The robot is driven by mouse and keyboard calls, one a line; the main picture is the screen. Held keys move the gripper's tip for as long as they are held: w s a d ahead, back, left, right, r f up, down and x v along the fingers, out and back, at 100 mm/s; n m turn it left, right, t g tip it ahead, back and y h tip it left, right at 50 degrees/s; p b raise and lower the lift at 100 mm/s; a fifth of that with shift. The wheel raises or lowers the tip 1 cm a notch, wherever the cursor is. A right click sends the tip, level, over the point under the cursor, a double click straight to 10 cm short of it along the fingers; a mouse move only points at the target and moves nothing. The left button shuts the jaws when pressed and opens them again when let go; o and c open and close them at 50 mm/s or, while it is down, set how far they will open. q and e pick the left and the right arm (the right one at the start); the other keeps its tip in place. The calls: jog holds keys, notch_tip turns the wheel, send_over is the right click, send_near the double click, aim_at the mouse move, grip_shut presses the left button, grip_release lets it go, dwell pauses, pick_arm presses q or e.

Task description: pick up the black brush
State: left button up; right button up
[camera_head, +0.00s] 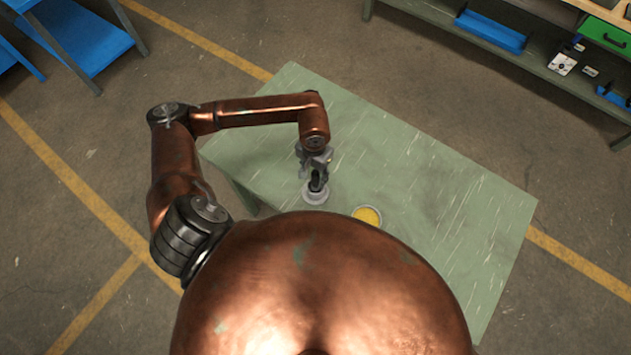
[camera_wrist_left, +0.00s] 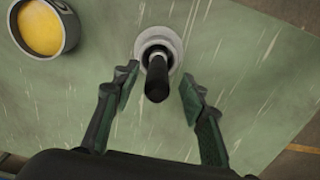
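The black brush (camera_wrist_left: 157,78) stands in a round light-grey holder (camera_wrist_left: 159,40), its dark handle pointing toward the wrist camera. In the head view the holder (camera_head: 315,193) sits on the green table, with the dark brush (camera_head: 318,181) partly hidden under my gripper. My left gripper (camera_wrist_left: 160,84) is open, with one finger on each side of the handle and a gap visible on both sides. It also shows above the holder in the head view (camera_head: 317,172). My right gripper is not in view.
A tin with yellow contents (camera_wrist_left: 42,28) stands near the holder; it also shows in the head view (camera_head: 368,215). The green table (camera_head: 420,190) is otherwise clear where visible. My copper body hides its near part. A shelf (camera_head: 480,50) stands at the far right.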

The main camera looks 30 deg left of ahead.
pick_arm(q)
jog(key=shift+w+d+f+p, duration=0.15)
jog(key=shift+f+p, duration=0.35)
jog(key=shift+f, duration=1.7)
jog(key=shift+c, duration=0.3)
grip_shut()
